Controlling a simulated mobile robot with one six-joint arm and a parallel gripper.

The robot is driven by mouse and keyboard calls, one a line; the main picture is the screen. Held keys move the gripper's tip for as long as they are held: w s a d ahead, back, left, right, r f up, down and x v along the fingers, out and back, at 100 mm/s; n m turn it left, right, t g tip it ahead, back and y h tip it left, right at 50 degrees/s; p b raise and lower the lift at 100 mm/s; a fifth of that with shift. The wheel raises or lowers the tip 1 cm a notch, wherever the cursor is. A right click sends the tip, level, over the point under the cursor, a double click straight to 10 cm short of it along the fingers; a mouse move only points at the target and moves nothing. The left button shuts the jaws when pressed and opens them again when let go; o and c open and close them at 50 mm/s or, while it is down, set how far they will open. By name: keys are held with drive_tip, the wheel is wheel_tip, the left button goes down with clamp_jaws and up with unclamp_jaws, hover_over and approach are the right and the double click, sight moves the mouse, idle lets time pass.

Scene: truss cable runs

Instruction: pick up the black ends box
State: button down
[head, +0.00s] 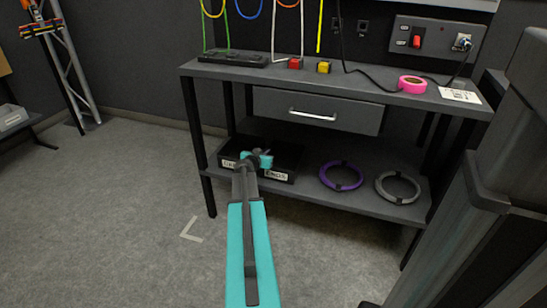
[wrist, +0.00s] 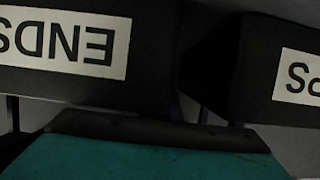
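The black ends box (head: 277,175) stands on the lower shelf of the workbench, its white ENDS label facing out. In the wrist view the ends box (wrist: 62,45) fills the upper left, with its label upside down and close to the camera. My gripper (head: 257,159) is in front of the boxes and hides part of them in the head view. The teal body of my gripper (wrist: 145,155) fills the bottom of the wrist view. Its fingers are not clear enough to show whether it is open or shut. I cannot tell whether it touches the box.
A second black box (head: 230,164) stands left of the ends box, its label partly hidden; its label ends in PS in the wrist view (wrist: 300,78). A purple cable coil (head: 341,176) and a grey coil (head: 398,187) lie to the right. The drawer (head: 318,112) and benchtop (head: 350,86) are above.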

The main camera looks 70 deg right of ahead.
drive_tip(key=shift+r+p, duration=0.7)
drive_tip(key=shift+r, duration=0.9)
drive_tip(key=shift+a+r, duration=0.2)
drive_tip(key=shift+r, duration=0.15)
drive_tip(key=s+a+r+p, duration=0.1)
drive_tip(key=a, duration=1.4)
drive_tip(key=shift+a, duration=0.3)
drive_tip(key=shift+s, duration=0.1)
drive_tip(key=shift+a+r, duration=0.1)
